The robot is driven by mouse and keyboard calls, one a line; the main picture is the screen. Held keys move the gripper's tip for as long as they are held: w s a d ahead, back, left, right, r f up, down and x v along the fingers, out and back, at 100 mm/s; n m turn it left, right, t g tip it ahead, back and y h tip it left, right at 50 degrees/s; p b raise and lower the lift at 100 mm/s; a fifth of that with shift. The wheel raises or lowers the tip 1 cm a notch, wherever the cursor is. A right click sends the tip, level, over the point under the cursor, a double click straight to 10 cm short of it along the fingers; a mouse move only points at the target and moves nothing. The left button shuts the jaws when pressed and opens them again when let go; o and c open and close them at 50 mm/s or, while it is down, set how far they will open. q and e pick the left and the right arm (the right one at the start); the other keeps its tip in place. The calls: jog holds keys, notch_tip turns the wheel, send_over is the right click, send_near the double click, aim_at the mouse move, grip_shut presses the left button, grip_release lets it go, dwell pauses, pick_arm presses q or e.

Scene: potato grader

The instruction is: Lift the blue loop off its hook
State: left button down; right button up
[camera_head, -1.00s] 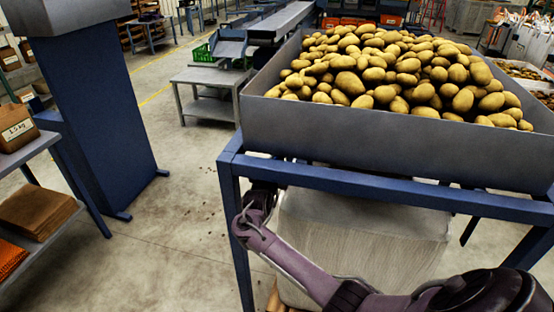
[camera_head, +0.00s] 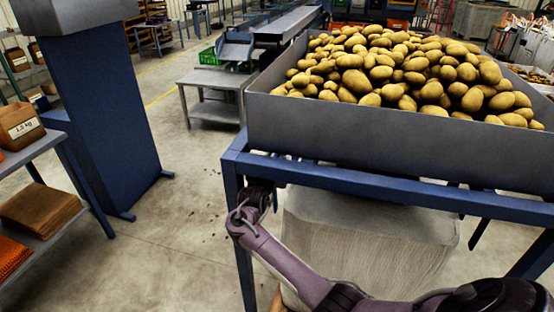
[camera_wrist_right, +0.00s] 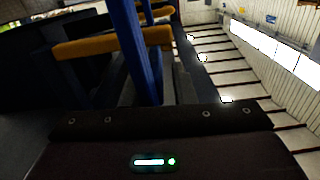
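My right gripper (camera_head: 262,193) is at the front left corner of the blue hopper frame (camera_head: 375,190), just under its rail and close to the left leg. Its fingertips are dark and partly hidden there. In the right wrist view a blue upright strip (camera_wrist_right: 138,50) stands beyond the gripper's dark body, in front of orange-yellow bars (camera_wrist_right: 110,43). I cannot tell whether the strip is the loop or the frame's leg. No loop or hook is clear in the head view. My left gripper is out of view.
A grey hopper (camera_head: 400,140) full of potatoes (camera_head: 400,75) sits on the frame. A pale bulk bag (camera_head: 360,240) is below it, behind my right arm. A shelf with brown sacks (camera_head: 40,208) stands at left. The floor between is free.

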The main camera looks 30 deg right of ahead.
jog(key=shift+o, duration=0.9)
